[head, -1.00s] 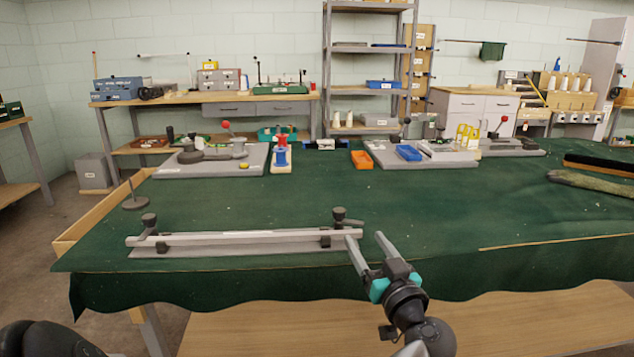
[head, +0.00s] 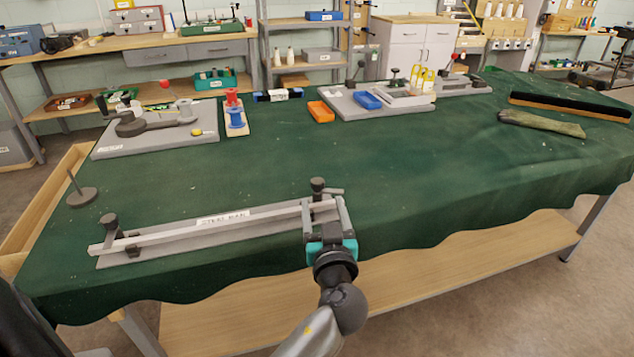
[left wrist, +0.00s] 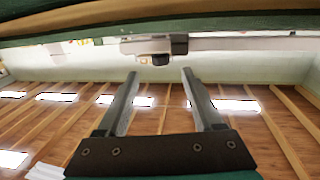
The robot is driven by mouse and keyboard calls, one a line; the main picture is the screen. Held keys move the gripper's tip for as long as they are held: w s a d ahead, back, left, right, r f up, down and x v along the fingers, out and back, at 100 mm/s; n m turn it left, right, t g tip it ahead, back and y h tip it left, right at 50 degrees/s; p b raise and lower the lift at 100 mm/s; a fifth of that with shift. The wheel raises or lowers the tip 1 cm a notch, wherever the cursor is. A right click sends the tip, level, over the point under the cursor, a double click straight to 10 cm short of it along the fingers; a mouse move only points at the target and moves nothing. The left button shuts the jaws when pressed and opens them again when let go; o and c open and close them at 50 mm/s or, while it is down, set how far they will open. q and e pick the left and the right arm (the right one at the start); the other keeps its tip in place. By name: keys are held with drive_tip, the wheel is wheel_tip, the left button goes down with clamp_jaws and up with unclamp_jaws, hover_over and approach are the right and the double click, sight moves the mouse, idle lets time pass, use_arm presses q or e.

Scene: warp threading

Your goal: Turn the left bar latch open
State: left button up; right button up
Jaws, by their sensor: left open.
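A pale steel bar (head: 220,223) lies on a grey base plate (head: 262,232) along the near table edge. A dark-knobbed latch (head: 110,228) stands at its left end in the head view, and another latch (head: 318,188) at its right end, with its handle pointing right. My left gripper (head: 324,203) is open at the right-end latch, its fingers on either side of it; contact is unclear. In the left wrist view, a dark latch knob (left wrist: 160,59) shows beyond and between the open fingertips (left wrist: 160,75). My right gripper is not in view.
A round base with an upright pin (head: 82,196) stands left of the bar. The green cloth (head: 430,175) is clear right of the gripper.

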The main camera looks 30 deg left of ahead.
sight(319, 187)
use_arm(q)
drive_tip(key=x, duration=0.8)
drive_tip(key=shift+w+a+b, duration=0.1)
drive_tip(key=shift+a+b, duration=0.05)
drive_tip(key=shift+b, duration=0.15)
clamp_jaws()
